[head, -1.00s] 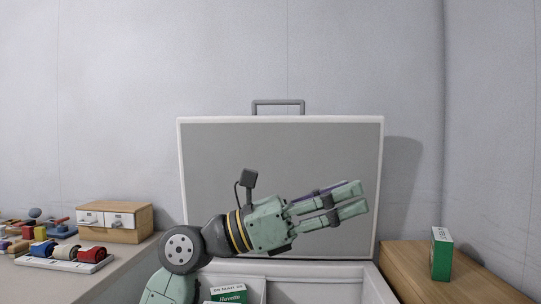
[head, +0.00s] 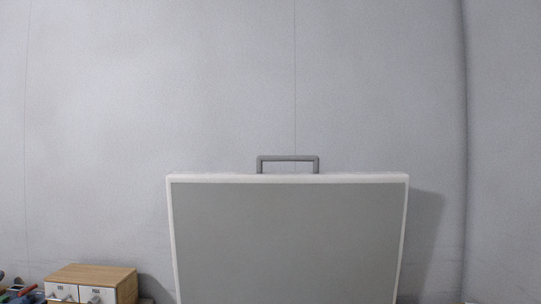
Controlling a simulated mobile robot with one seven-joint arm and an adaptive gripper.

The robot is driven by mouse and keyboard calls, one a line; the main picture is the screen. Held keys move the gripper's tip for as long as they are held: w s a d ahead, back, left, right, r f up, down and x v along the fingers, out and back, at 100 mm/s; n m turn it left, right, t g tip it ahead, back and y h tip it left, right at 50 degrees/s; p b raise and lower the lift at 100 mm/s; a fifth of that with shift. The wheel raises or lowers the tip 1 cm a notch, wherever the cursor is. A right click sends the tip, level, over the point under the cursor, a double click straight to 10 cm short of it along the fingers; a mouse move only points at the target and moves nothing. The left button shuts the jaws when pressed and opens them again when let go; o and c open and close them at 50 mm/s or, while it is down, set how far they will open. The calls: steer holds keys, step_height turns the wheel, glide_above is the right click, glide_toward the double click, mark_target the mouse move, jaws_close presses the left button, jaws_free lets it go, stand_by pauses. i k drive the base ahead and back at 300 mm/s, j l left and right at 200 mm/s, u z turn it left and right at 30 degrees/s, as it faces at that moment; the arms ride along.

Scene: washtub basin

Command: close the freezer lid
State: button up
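The freezer lid (head: 288,240) stands open and upright in the head view, a grey panel with a white rim. A grey handle (head: 288,158) sticks up from the middle of its top edge. The lid's lower part and the freezer body are below the bottom of the picture. My gripper and arm are not in view.
A small wooden cabinet with white drawer fronts (head: 92,283) stands at the lower left. Several small items (head: 22,290) lie left of it, cut off by the picture edge. A plain grey wall (head: 150,90) is behind the lid.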

mark_target(316, 238)
steer(key=k+j, duration=0.1)
steer(key=j, duration=0.2)
steer(key=k+j, duration=0.1)
steer(key=j, duration=0.5)
steer(key=i, duration=0.9)
